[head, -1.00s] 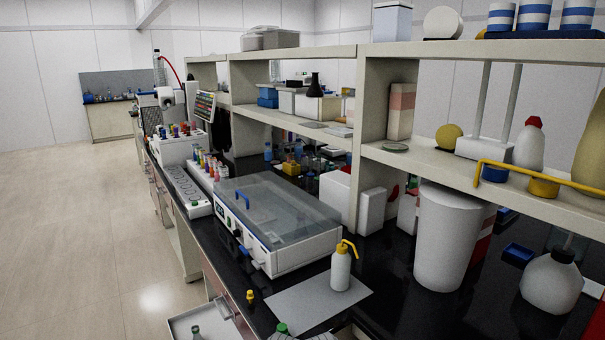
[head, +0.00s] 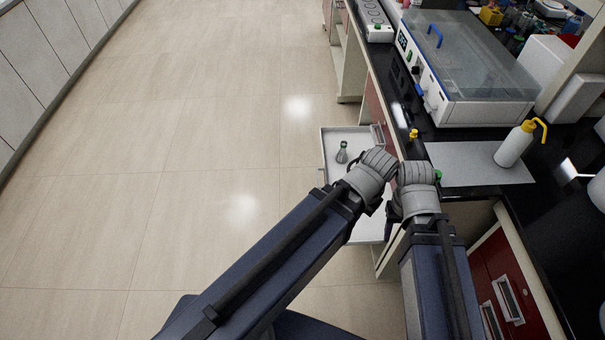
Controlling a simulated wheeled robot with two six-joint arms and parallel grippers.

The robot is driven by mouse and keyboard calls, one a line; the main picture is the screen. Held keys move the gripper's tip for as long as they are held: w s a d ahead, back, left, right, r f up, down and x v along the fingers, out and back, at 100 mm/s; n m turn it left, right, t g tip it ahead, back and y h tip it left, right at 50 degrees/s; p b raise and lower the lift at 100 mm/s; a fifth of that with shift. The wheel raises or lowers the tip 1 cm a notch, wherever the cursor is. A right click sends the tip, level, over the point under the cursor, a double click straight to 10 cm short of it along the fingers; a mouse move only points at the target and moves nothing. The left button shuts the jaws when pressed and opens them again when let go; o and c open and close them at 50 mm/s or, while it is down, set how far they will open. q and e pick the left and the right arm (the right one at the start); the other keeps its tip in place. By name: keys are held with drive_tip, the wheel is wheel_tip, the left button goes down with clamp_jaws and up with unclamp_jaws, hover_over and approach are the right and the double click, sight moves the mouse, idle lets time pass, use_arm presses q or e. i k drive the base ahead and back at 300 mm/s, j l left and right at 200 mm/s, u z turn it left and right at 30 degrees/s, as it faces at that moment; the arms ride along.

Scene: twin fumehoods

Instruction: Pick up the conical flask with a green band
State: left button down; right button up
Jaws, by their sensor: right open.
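A small conical flask (head: 342,154) stands upright in the open white drawer (head: 333,172), near its left side. It looks grey-green; its band is too small to make out. My left arm crosses from the lower left, and its wrist covers part of the drawer to the right of and below the flask. My left gripper is mostly hidden below that wrist, so its jaws cannot be read. My right gripper (head: 393,213) is open, pointing down beside the left wrist at the drawer's right side, apart from the flask.
The black bench edge runs along the drawer's right. On the bench are a yellow-capped small bottle (head: 413,135), a grey mat (head: 470,163), a white wash bottle (head: 514,144) and a clear-lidded machine (head: 470,70). A green cap (head: 437,175) shows beside my right wrist. The floor at left is clear.

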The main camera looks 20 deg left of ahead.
sight(342, 157)
drive_tip(key=j+u, duration=0.35)
drive_tip(key=i+l, duration=0.1)
drive_tip(key=i+j, duration=0.2)
drive_tip(key=j, duration=0.15)
drive_tip(key=i+j, duration=0.2)
drive_tip(key=j, duration=0.2)
drive_tip(key=i+j, duration=0.2)
drive_tip(key=j, duration=0.15)
drive_tip(key=i+j, duration=0.2)
drive_tip(key=j, duration=0.15)
drive_tip(key=z, duration=1.75)
